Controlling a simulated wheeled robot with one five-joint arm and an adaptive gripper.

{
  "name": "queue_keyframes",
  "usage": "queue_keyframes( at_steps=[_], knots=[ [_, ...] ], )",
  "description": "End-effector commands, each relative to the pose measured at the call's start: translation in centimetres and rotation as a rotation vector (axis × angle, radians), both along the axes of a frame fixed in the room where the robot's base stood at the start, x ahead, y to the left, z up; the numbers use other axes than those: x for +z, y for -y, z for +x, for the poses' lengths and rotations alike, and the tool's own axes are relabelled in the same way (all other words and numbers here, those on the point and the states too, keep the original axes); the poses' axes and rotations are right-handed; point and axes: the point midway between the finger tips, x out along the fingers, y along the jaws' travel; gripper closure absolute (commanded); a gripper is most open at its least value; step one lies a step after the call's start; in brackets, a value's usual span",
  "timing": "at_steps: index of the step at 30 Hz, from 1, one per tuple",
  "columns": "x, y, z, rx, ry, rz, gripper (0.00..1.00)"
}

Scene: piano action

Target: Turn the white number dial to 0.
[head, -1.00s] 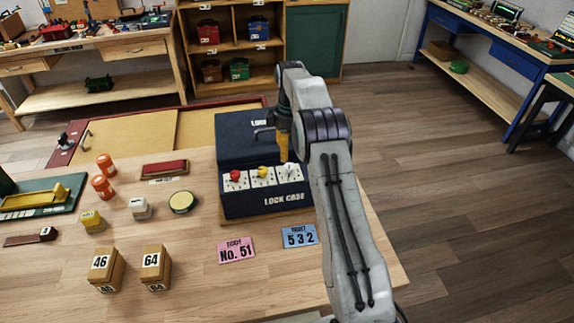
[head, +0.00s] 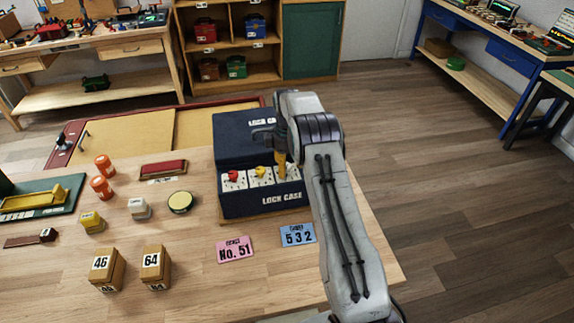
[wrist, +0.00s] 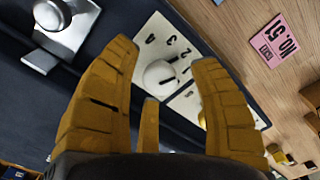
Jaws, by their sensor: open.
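The dark blue lock case (head: 240,207) stands on the wooden table with three dials on white plates along its front. The white number dial (wrist: 160,77) shows in the wrist view as a round knob with a dark pointer mark; some plate digits around it are covered. In the head view my gripper hides this dial, the rightmost one. The red dial (head: 233,175) and yellow dial (head: 260,172) sit to its left. My gripper (wrist: 165,58) is open, its yellow fingers on either side of the white dial in the wrist view. I cannot tell whether they touch it.
A metal fitting (wrist: 65,30) shows on the case in the wrist view. A pink card (head: 235,249) and a blue card (head: 298,235) lie before the case. Wooden number blocks (head: 156,264), orange cylinders (head: 102,187) and a round yellow-topped piece (head: 180,202) stand to the left.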

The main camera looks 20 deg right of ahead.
Motion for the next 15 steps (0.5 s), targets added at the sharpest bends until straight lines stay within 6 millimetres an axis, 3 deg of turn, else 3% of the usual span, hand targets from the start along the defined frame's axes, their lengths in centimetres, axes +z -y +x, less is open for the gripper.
queue_keyframes(
  at_steps=[2,15],
  knots=[
    [0.0,0.0,0.0,0.0,0.0,0.0,0.41],
    [0.03,0.0,0.0,0.0,0.0,0.0,0.81]
  ],
)
